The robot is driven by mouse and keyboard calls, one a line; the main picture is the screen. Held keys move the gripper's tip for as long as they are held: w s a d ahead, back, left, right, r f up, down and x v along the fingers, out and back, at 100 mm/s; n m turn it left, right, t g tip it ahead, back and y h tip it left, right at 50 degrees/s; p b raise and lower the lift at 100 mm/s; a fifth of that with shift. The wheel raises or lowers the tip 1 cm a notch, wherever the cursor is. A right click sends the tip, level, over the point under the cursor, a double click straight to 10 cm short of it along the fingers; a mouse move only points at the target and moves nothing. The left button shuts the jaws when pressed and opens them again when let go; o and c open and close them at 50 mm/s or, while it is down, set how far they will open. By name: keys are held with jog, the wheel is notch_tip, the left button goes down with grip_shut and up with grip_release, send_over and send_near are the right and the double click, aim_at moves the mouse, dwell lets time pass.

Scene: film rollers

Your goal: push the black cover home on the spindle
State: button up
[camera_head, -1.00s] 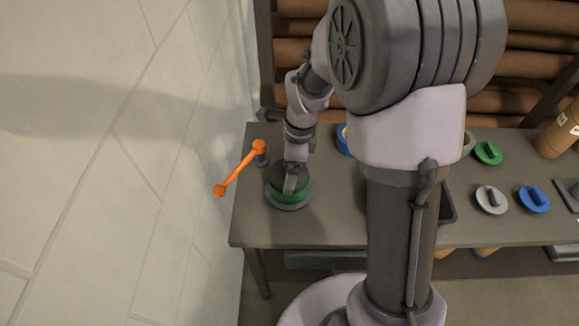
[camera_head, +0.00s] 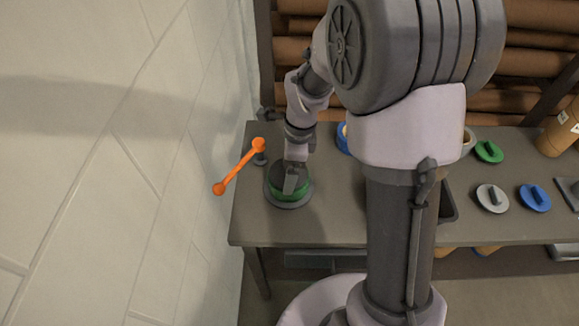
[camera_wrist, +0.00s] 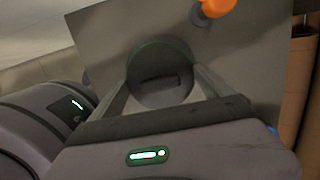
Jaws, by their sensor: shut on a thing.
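The black cover (camera_wrist: 160,72) is a dark round disc with a raised bar across it, seen from above in the wrist view. My gripper (camera_wrist: 163,78) has one finger on each side of it and is shut on it. In the head view my gripper (camera_head: 291,182) points down over the green roll (camera_head: 278,190), which sits on a round grey base (camera_head: 300,203) near the left end of the table. The cover lies over the roll, with a thin green rim showing around it in the wrist view. The spindle is hidden, and any remaining gap cannot be told.
An orange lever (camera_head: 238,167) stands close left of the roll, near the wall (camera_head: 120,130). Green (camera_head: 488,152), grey (camera_head: 492,199) and blue (camera_head: 534,198) lids lie on the table's right part. Bare tabletop (camera_head: 325,225) lies right of the roll.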

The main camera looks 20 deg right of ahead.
jog(key=shift+s+f, duration=0.1)
jog(key=shift+f, duration=0.05)
jog(key=o, duration=1.1)
jog(key=shift+c, duration=0.2)
jog(key=shift+r+p, duration=2.9)
jog(key=shift+r, duration=0.65)
